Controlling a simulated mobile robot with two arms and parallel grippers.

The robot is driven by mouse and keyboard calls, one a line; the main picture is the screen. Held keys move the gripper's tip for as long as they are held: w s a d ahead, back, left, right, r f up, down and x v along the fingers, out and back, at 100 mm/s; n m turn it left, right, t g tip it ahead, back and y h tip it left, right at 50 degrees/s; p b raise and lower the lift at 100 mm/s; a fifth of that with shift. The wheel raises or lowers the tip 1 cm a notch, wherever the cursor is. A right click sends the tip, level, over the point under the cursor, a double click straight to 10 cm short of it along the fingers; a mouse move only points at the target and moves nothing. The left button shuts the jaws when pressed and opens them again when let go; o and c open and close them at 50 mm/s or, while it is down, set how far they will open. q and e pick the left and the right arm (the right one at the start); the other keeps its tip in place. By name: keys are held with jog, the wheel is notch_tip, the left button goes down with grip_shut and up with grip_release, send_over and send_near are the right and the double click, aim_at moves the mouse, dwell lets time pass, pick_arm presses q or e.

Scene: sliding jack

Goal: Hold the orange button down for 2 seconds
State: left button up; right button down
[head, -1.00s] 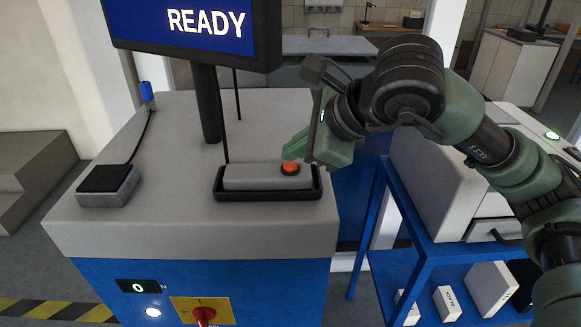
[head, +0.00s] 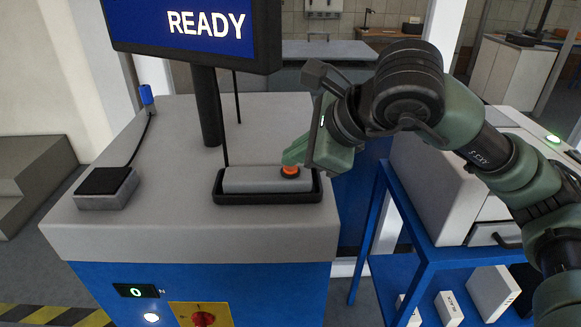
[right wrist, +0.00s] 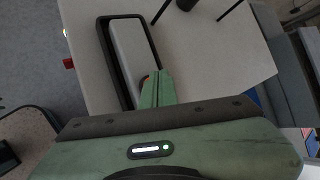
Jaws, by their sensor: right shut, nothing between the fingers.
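The orange button (head: 290,170) sits at the right end of a grey bar-shaped box (head: 250,181) in a black tray (head: 262,199) on the machine top. My right gripper (head: 288,157) is shut and empty, its green fingertips at the button's upper back edge in the head view. In the right wrist view the shut fingers (right wrist: 156,82) cover most of the button, with a small reddish part (right wrist: 145,78) showing beside them. I cannot tell whether the tips touch or press the button. My left gripper is not in view.
A screen (head: 190,30) reading READY stands on a black post (head: 206,105) behind the tray. A black-topped pad (head: 106,182) with a cable lies at left. A red knob (head: 203,319) is on the machine front. A blue cart (head: 440,250) stands at right.

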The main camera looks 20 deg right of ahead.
aim_at(295, 170)
jog(key=shift+f+b, duration=0.3)
jog(key=shift+b, duration=0.05)
dwell(4.1)
jog(key=shift+r+p, duration=0.5)
jog(key=shift+r, duration=0.5)
jog(key=shift+r+p, duration=1.5)
jog(key=shift+r, duration=1.05)
jog(key=shift+f, duration=0.1)
